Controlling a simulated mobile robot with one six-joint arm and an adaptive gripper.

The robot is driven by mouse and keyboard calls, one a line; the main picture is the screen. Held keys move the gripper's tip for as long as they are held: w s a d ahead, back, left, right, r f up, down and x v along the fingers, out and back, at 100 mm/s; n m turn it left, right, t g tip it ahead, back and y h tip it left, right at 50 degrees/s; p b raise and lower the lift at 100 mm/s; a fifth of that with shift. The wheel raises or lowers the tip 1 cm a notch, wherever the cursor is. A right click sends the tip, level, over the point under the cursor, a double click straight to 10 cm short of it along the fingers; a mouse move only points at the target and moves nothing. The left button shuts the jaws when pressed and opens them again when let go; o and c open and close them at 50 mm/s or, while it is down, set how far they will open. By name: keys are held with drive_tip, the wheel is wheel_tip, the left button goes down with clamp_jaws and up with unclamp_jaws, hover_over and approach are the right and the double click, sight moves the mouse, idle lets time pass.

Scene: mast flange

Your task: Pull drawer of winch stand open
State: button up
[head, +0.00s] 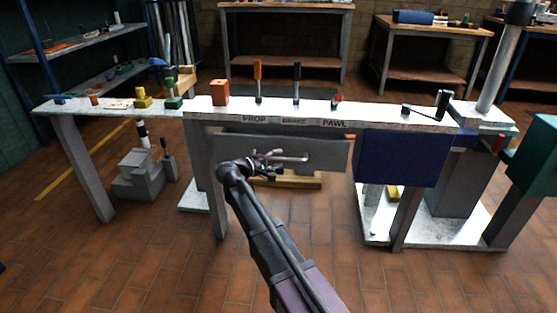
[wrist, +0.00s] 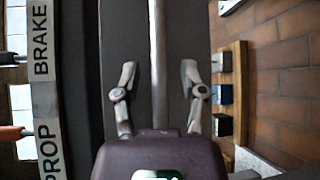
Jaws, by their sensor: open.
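The winch stand (head: 400,117) has a pale worktop with labels PROP and PAWL along its front edge. Below the labels is the grey drawer front (head: 325,154), which looks flush under the top. In the wrist view the drawer front (wrist: 230,20) fills the middle, with a pale handle bar (wrist: 158,40) running along it. My gripper (head: 283,160) is in front of the drawer. In the wrist view its fingers (wrist: 159,75) are open, one on each side of the bar. I cannot tell whether they touch it. My gripper partly hides the drawer in the head view.
A blue panel (head: 403,158) hangs right of the drawer. A wooden rack (wrist: 239,90) with small blocks lies below. An orange block (head: 220,92) and several upright levers stand on the worktop. Grey legs flank the drawer; the tiled floor in front is clear.

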clamp_jaws()
